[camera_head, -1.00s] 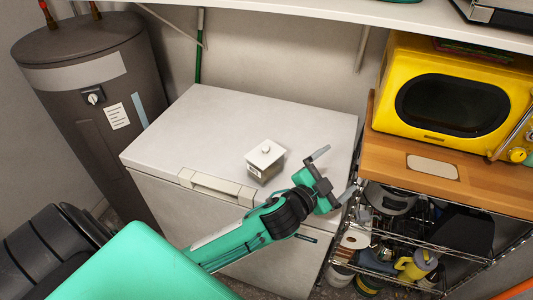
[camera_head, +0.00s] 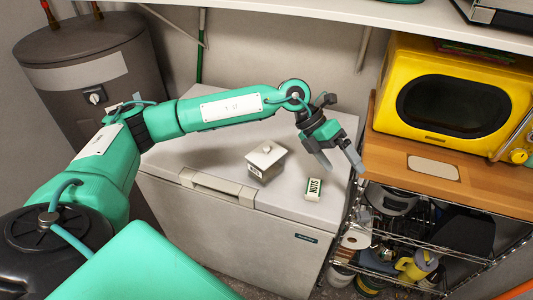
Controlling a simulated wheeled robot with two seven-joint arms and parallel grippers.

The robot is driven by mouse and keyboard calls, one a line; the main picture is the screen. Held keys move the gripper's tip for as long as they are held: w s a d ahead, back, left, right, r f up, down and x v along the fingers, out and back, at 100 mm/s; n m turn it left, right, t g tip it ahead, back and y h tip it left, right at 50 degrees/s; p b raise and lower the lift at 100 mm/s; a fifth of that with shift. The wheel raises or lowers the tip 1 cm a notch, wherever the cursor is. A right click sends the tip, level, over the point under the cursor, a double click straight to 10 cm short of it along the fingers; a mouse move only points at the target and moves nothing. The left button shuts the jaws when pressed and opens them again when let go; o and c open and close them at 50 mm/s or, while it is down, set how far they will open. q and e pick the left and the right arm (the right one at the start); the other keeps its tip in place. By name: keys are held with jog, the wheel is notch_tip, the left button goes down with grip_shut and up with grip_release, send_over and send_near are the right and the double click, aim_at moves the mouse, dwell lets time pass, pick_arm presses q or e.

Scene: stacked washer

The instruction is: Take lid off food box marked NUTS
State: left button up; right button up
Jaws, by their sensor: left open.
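A small whitish square box (camera_head: 263,170) stands on top of the white chest, its flat lid with a round knob (camera_head: 267,149) on it. A dark label shows on its side, too small to read. To its right, a small white and green block (camera_head: 313,188) lettered NUTS lies near the chest's front edge. My left gripper (camera_head: 344,166) is open and empty, its fingers pointing down, above and right of the NUTS block in the picture and apart from both the block and the box. My right gripper is out of view.
The white chest top (camera_head: 215,155) is otherwise clear. A wooden-topped wire rack (camera_head: 390,160) with a yellow microwave (camera_head: 450,95) stands close on the right. A grey tank (camera_head: 85,65) stands at the left. A white shelf (camera_head: 330,20) hangs above the back.

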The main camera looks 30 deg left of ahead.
pick_arm(q)
jog(key=w+a+y, duration=0.2)
jog(key=a+y, duration=0.3)
jog(key=a, duration=0.6)
jog(key=n+y+p, duration=0.2)
jog(key=y, duration=0.2)
send_over(265, 148)
notch_tip(265, 148, down, 4)
jog(key=shift+f, duration=0.1)
jog(key=shift+f+p, duration=0.4)
jog(key=shift+p, duration=0.2)
notch_tip(265, 148, down, 4)
jog(key=shift+r+p, duration=0.25)
jog(key=shift+p, duration=0.6)
jog(key=shift+f, duration=0.5)
jog(key=c, duration=1.1)
